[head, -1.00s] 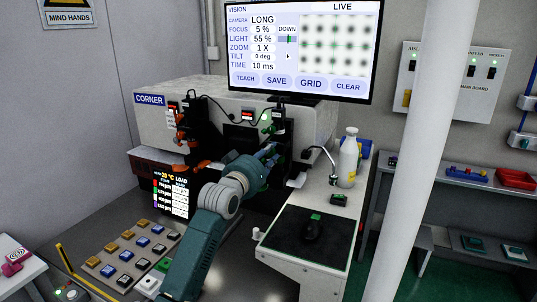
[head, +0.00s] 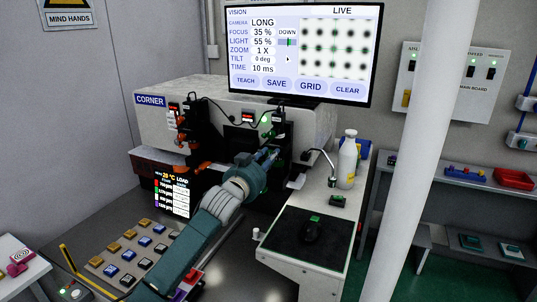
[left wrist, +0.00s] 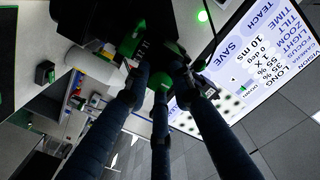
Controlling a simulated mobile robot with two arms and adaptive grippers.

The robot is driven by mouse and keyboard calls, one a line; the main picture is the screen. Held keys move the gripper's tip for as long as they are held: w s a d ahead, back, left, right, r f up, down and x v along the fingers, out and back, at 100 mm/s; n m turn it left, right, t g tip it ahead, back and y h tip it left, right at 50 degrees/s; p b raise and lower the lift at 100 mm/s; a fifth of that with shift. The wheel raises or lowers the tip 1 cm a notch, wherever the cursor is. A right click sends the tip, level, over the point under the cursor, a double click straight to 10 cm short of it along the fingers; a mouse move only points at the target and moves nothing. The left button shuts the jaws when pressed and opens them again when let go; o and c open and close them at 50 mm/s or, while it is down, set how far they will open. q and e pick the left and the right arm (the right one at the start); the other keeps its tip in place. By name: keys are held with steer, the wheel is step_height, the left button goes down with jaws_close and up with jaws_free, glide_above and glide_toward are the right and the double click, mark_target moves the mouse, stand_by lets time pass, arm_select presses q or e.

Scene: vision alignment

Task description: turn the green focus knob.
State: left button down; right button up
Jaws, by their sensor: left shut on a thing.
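My left gripper (head: 270,154) reaches in at the front of the machine, below the upper camera unit (head: 278,121). In the left wrist view its three dark fingers (left wrist: 160,72) close in around a small dark and green area. Green surfaces (left wrist: 131,42) show at the fingertips, but the focus knob's outline is largely hidden by the fingers. The gripper is shut on the knob. The screen (head: 303,50) reads FOCUS 35 %, and its LIVE picture shows dark, soft-edged dots on a pale field with green lines. My right gripper is not in view.
The grey machine (head: 215,95) carries cables and orange-tipped parts left of my gripper. A button panel (head: 140,250) lies at lower left. A white bottle (head: 347,160) and a black mouse mat (head: 292,240) are on the right-hand ledge. A white pillar (head: 420,150) stands further right.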

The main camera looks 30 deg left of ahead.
arm_select(q)
steer(key=shift+r+m+p, duration=0.1)
steer(key=shift+m+p, duration=1.55)
steer(key=shift+m, duration=3.45)
steer(key=c, duration=1.5)
jaws_free()
steer(key=s, duration=1.2)
steer(key=shift+d, duration=0.4)
